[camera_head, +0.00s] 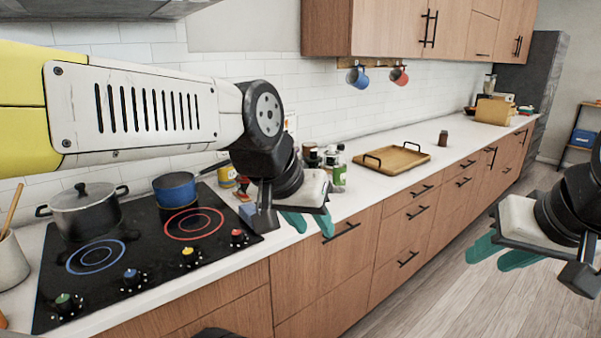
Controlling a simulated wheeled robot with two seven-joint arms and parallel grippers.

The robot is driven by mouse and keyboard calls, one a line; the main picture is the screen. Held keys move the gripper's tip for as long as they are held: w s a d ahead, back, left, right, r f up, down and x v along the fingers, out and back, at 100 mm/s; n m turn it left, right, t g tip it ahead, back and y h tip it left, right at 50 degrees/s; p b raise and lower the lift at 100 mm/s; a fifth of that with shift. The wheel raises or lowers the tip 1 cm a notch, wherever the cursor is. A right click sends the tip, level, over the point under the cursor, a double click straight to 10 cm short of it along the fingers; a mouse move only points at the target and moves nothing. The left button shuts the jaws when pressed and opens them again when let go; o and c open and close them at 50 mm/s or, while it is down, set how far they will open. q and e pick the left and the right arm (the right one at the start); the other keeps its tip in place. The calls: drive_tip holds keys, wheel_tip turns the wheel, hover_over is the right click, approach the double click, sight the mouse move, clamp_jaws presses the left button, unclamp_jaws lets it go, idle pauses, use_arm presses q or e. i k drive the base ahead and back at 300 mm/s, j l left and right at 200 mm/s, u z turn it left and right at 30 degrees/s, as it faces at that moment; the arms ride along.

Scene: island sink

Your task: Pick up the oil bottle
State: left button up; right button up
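My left gripper (309,223) hangs over the counter's front edge, right of the cooktop. Its two teal fingers are apart with nothing between them. A cluster of bottles and jars stands behind it, partly hidden by the gripper. A bottle with a green and white label (339,172) shows at the right of this cluster, upright on the counter. I cannot tell for sure which bottle is the oil bottle. My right gripper (503,254) is at the right over the floor, away from the counter, with its teal fingers apart and empty.
A black cooktop (135,262) holds a lidded pot (85,212) and a blue pan (175,188). A yellow and red container (227,176) stands behind the cooktop. A wooden tray (400,160) lies right of the bottles. Mugs (358,77) hang on the wall. Counter beyond the tray is mostly clear.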

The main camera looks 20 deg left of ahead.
sight(339, 163)
drive_tip(key=u, duration=0.4)
drive_tip(key=i+l+u, duration=0.2)
drive_tip(key=l, duration=0.35)
drive_tip(key=l+u, duration=0.15)
drive_tip(key=l, duration=0.45)
drive_tip(key=i+l+u, duration=0.2)
drive_tip(key=l, duration=0.4)
drive_tip(key=u, duration=0.45)
drive_tip(key=i+l+u, duration=0.1)
drive_tip(key=u, duration=0.4)
drive_tip(key=l+u, duration=0.2)
drive_tip(key=u, duration=0.25)
drive_tip(key=i+l, duration=0.1)
drive_tip(key=l, duration=0.2)
